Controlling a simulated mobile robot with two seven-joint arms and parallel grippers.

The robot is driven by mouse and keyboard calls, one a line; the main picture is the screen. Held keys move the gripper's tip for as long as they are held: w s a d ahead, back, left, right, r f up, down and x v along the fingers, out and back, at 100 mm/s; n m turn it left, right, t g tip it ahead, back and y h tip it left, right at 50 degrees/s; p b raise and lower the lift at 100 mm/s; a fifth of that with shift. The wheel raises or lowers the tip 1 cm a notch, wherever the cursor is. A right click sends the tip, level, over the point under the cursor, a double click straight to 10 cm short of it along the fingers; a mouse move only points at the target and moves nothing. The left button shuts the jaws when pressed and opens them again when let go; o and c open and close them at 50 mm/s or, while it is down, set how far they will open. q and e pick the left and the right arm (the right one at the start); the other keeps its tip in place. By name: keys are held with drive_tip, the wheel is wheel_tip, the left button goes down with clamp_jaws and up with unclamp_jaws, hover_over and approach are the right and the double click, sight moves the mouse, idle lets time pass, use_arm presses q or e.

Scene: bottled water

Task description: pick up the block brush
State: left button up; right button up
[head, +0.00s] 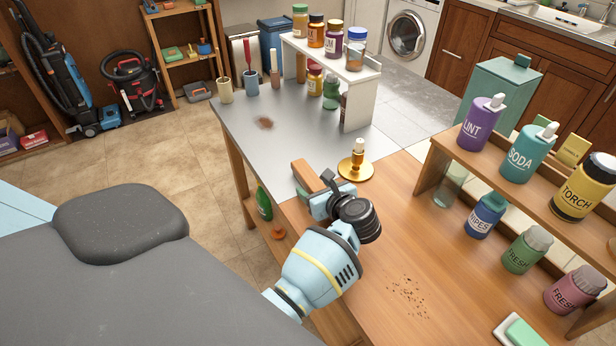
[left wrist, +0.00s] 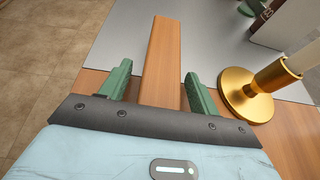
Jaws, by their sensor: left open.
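A long, plain wooden bar, which looks like the block brush (head: 304,174), lies at the edge between the grey mat and the wooden tabletop. No bristles show. It also shows in the left wrist view (left wrist: 163,45), running away from me between the fingers. My left gripper (head: 322,188) is at its near end, with the wrist hiding part of it. In the left wrist view my left gripper (left wrist: 157,75) is open, one green finger on each side of the bar, with a gap on both sides. My right gripper is in neither view.
A brass candlestick (head: 355,167) stands close to the right of my left gripper. A white shelf (head: 358,97) with jars is at the back. A wooden rack (head: 430,170) of bottles is on the right. Dark crumbs (head: 408,292) lie on the bare wood.

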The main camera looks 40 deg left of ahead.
sight(316, 185)
use_arm(q)
drive_tip(key=shift+s+d+r, duration=0.1)
drive_tip(key=shift+c, duration=0.4)
drive_tip(key=c, duration=1)
wheel_tip(316, 185, up, 10)
